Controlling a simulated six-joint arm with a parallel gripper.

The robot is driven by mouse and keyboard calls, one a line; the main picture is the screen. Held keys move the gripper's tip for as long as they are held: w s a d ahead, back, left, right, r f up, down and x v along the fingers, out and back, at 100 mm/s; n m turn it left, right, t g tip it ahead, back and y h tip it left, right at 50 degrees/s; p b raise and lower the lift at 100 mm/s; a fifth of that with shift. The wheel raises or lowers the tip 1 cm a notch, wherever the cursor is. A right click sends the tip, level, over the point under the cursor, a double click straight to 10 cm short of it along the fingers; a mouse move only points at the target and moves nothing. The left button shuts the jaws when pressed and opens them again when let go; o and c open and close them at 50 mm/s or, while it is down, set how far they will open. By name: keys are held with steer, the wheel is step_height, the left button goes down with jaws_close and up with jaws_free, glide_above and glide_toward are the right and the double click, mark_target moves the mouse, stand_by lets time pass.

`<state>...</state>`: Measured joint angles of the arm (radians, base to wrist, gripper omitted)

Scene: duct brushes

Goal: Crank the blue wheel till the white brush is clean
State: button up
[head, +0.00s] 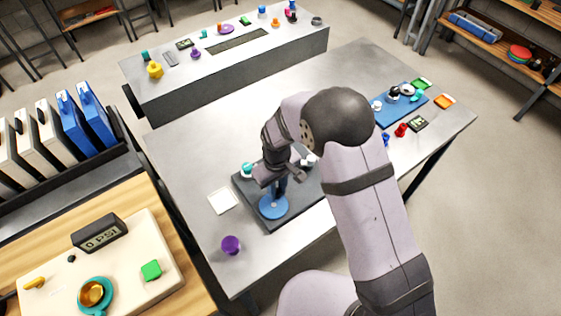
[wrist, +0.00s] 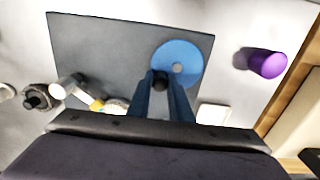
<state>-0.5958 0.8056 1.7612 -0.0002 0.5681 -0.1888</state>
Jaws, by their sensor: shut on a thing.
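The blue wheel (head: 272,208) lies flat near the front corner of a dark grey plate (head: 262,214). My gripper (wrist: 160,84) is shut on the wheel's dark knob (wrist: 159,77), near the rim. In the head view my gripper (head: 276,184) points down over the wheel. In the wrist view a white cylinder (wrist: 68,87), a yellow bit and a pale bristly piece lie left of my fingers, partly hidden by my gripper. I cannot tell how clean the white brush is.
A purple object (head: 231,245) stands on the table near the plate's front. A white square (head: 222,201) lies left of the plate. A blue tray (head: 412,113) with small items is at the table's far right.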

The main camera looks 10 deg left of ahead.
steer(key=shift+s+a+f, duration=0.1)
steer(key=shift+s+f, duration=0.1)
steer(key=shift+s, duration=0.2)
steer(key=shift+a+r, duration=0.15)
steer(key=shift+a, duration=0.55)
steer(key=shift+w, duration=0.1)
steer(key=shift+w+a+r, duration=0.1)
steer(key=shift+a+r, duration=0.15)
steer(key=shift+a, duration=0.05)
steer(key=o, duration=0.6)
steer(key=shift+o, duration=0.2)
step_height(320, 180, up, 7)
steer(key=p, duration=0.5)
